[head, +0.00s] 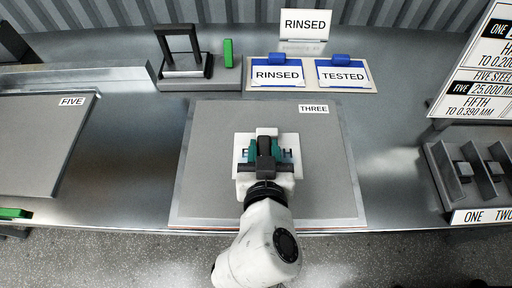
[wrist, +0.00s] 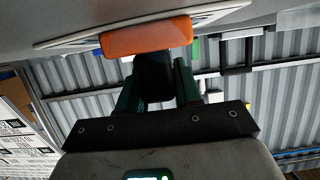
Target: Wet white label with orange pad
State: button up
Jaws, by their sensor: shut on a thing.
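The white label (head: 240,150) lies on the grey board marked THREE (head: 330,180), in the middle of the head view. My gripper (head: 265,152) is over it and hides most of its dark lettering. In the wrist view my gripper (wrist: 155,78) has its green fingers shut on a dark handle (wrist: 153,78). The orange pad (wrist: 147,37) is at the far end of this handle, in front of the label (wrist: 215,20). The pad is hidden in the head view. I cannot tell whether it touches the label.
A grey board marked FIVE (head: 40,150) is at left. A black frame stand (head: 180,50) and a green block (head: 228,53) are behind. A slotted rack (head: 465,185) is at right. Bare bench lies between.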

aim_at(293, 152)
jog(key=shift+d, duration=0.45)
jog(key=shift+s+d, duration=0.1)
jog(key=shift+d, duration=2.3)
jog(key=shift+p, duration=0.3)
notch_tip(293, 152, up, 9)
jog(key=p, duration=0.7)
jog(key=shift+p, duration=0.35)
